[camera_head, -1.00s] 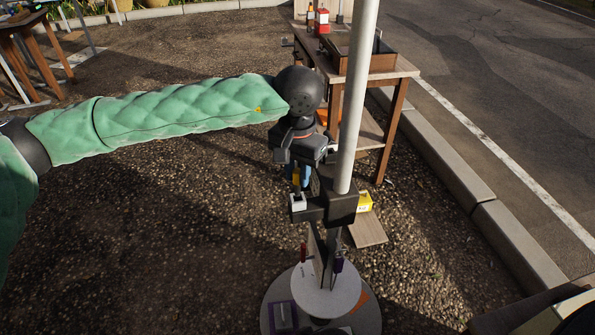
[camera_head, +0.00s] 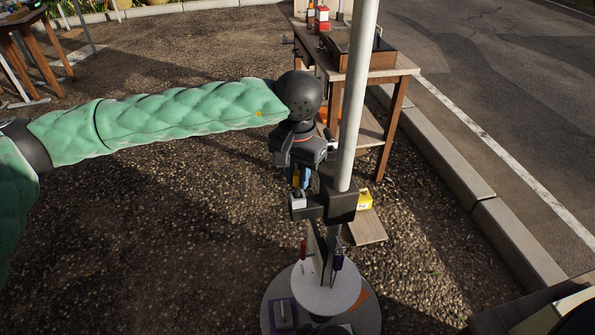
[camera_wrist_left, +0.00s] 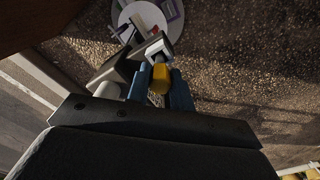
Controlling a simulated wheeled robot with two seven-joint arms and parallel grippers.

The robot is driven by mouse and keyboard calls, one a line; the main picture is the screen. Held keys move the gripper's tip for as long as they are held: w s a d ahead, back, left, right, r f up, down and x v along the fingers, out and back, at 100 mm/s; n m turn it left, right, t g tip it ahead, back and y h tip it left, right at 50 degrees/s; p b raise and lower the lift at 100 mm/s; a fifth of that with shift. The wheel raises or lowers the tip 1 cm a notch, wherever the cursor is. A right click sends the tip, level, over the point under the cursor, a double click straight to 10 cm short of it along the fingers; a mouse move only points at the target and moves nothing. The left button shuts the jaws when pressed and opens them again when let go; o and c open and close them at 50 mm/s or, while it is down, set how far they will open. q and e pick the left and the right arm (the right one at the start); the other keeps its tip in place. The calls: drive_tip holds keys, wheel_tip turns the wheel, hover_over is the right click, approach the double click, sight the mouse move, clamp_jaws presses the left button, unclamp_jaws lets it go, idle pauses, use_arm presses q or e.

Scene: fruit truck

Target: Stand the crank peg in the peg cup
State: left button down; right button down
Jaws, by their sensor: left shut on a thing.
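The crank peg (camera_head: 295,179) shows as a yellow piece between the blue fingertips of my left gripper (camera_head: 302,178). The gripper is shut on it; the yellow piece also shows in the left wrist view (camera_wrist_left: 160,78). The peg cup (camera_head: 298,200) is a small pale grey square holder on a dark bracket beside the pole. In the left wrist view the cup (camera_wrist_left: 158,47) is directly beyond the yellow piece. The peg's lower end is hidden, so I cannot tell whether it is inside the cup or just above it. My right gripper is not in view.
A pale pole (camera_head: 355,100) rises from the dark bracket (camera_head: 341,203), close beside my left gripper. Below is a round white tray (camera_head: 318,299) with small tools. A wooden workbench (camera_head: 397,72) stands behind. Gravel to the left is clear.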

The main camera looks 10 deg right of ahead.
sight(298, 173)
use_arm(q)
drive_tip(key=shift+f, duration=0.9)
drive_tip(key=c, duration=1.1)
unclamp_jaws()
drive_tip(key=shift+c, duration=0.2)
wheel_tip(298, 173, up, 12)
drive_tip(key=shift+f, duration=0.1)
